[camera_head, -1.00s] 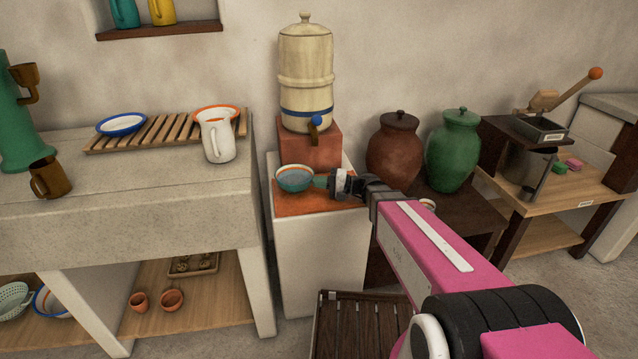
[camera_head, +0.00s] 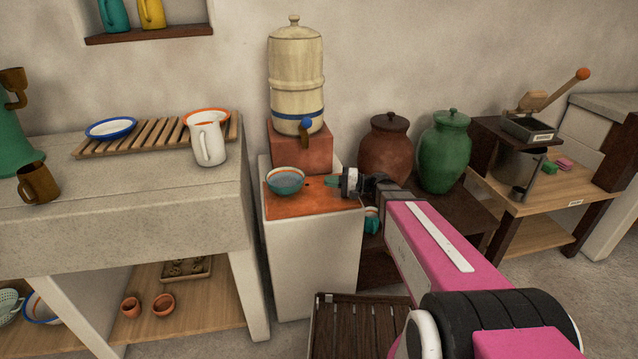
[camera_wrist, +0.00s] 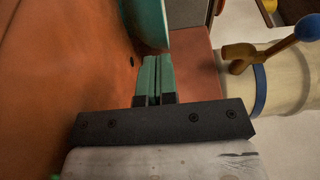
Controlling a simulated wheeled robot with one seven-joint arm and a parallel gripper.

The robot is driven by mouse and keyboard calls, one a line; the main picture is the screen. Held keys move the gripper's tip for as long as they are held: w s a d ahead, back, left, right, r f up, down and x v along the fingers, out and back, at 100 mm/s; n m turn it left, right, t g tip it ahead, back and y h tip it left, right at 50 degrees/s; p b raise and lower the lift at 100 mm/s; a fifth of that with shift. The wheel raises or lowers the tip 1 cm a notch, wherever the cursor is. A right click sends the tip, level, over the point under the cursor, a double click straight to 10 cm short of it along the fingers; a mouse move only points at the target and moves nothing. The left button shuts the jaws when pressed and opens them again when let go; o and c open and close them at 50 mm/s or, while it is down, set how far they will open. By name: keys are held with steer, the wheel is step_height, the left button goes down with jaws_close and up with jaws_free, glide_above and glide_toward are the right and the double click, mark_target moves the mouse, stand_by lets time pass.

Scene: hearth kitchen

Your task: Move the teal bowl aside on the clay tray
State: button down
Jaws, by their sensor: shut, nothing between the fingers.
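The teal bowl (camera_head: 285,181) stands upright toward the left side of the flat orange-brown clay tray (camera_head: 310,204), on a white stand. My gripper (camera_head: 330,181) is low over the tray, to the right of the bowl, with a small gap between them. Its teal fingers are pressed together and hold nothing. In the wrist view the shut fingers (camera_wrist: 154,62) point toward the bowl's edge (camera_wrist: 148,22), which is cut off at the top. The clay tray (camera_wrist: 60,90) fills the left of that view.
A cream dispenser (camera_head: 297,80) with a blue-handled tap stands on a clay block (camera_head: 300,147) behind the bowl. A brown jar (camera_head: 386,150) and a green jar (camera_head: 445,150) stand right. A stone counter (camera_head: 120,195) is left. The tray's front is clear.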

steer(key=shift+s+d, duration=0.15)
steer(key=shift+d, duration=2.75)
